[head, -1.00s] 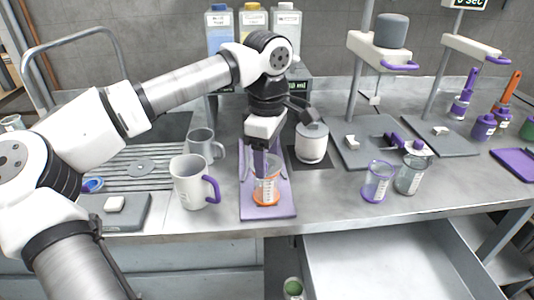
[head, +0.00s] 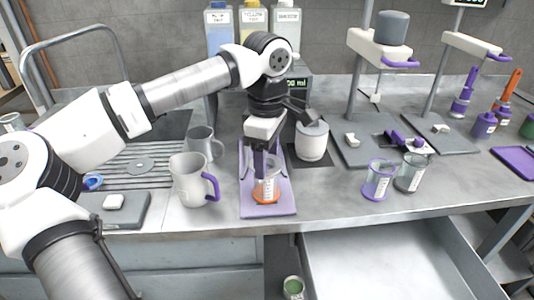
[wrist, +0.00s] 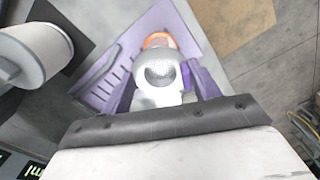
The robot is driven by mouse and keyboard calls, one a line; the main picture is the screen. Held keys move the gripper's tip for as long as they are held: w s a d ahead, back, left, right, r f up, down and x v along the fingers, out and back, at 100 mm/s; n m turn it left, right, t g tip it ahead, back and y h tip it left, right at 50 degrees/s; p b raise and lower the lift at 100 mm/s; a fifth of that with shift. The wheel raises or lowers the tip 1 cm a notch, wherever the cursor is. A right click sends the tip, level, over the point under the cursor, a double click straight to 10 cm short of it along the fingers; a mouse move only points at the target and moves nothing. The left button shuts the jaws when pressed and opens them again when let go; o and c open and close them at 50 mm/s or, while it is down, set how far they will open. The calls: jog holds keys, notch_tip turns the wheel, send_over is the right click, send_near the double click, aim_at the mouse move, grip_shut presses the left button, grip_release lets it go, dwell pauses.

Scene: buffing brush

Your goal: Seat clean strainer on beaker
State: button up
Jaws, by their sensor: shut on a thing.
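The strainer (wrist: 160,78) is a pale round cup with a grey mesh, seen between my purple fingers in the wrist view. My gripper (wrist: 163,88) is shut on it. In the head view my gripper (head: 266,172) points straight down over a clear beaker (head: 267,190) with an orange base, and the fingers hide the strainer there. The beaker stands upright on a purple stand plate (head: 268,212); its orange part (wrist: 160,40) shows beyond the strainer in the wrist view. I cannot tell whether the strainer touches the beaker's rim.
A white mug (head: 190,180) with a purple handle stands close left, a grey mug (head: 202,143) behind it. A white pot (head: 312,141) stands at the right. Two more beakers, one purple-rimmed (head: 377,180) and one grey (head: 410,174), stand further right. An open drawer (head: 375,265) is below.

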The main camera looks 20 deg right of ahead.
jog(key=shift+f, duration=0.2)
jog(key=o, duration=0.7)
jog(key=shift+r, duration=0.2)
notch_tip(320, 180, up, 11)
jog(key=p, duration=0.8)
jog(key=shift+f, duration=0.15)
